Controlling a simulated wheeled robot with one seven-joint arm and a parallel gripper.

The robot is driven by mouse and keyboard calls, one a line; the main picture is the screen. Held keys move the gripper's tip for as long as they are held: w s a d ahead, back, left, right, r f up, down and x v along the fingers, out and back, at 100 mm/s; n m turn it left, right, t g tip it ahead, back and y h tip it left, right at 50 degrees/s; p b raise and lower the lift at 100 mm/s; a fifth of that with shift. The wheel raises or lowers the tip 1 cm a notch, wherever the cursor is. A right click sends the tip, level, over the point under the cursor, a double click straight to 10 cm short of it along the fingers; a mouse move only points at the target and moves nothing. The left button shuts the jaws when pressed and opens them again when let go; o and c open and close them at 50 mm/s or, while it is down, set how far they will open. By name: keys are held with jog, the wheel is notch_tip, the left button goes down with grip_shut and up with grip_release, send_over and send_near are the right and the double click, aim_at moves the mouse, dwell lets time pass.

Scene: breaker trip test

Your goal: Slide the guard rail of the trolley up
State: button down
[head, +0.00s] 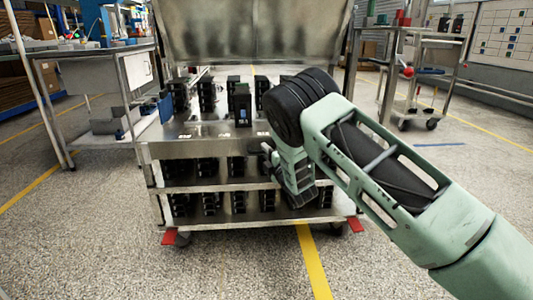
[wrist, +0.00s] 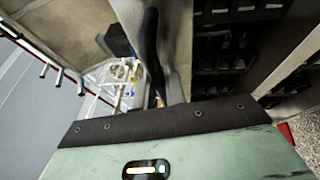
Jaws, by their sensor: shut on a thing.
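The trolley (head: 165,205) is a metal cart in the middle of the head view. Its guard rail (head: 205,149) appears to be the metal strip along the front edge of the top deck, running level. My gripper (head: 268,151) is at the right part of this front edge, with its arm reaching in from the right. It appears shut on the rail, but the grip itself is largely hidden by the wrist. In the wrist view, a dark finger (wrist: 152,45) stands beyond the gripper's body, and the pinched part is hard to make out.
Black breakers (head: 242,104) stand on the trolley's top deck, with several more on the lower shelves. A raised metal panel (head: 250,32) backs the deck. A workbench (head: 95,50) stands at left and another cart (head: 420,95) at right. The floor in front is clear.

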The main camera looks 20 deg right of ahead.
notch_tip(320, 180, up, 6)
jog(key=p, duration=0.3)
jog(key=c, duration=1.5)
grip_release()
jog(key=shift+o, duration=0.2)
jog(key=shift+s+f, duration=0.15)
jog(key=shift+s, duration=0.15)
jog(key=s+d+f+p, duration=0.1)
jog(key=s+p, duration=0.1)
jog(key=s, duration=0.6)
jog(key=s+d+f+p, duration=0.1)
jog(key=s, duration=0.7)
jog(key=shift+s+f+p, duration=0.2)
jog(key=shift+f+p, duration=0.15)
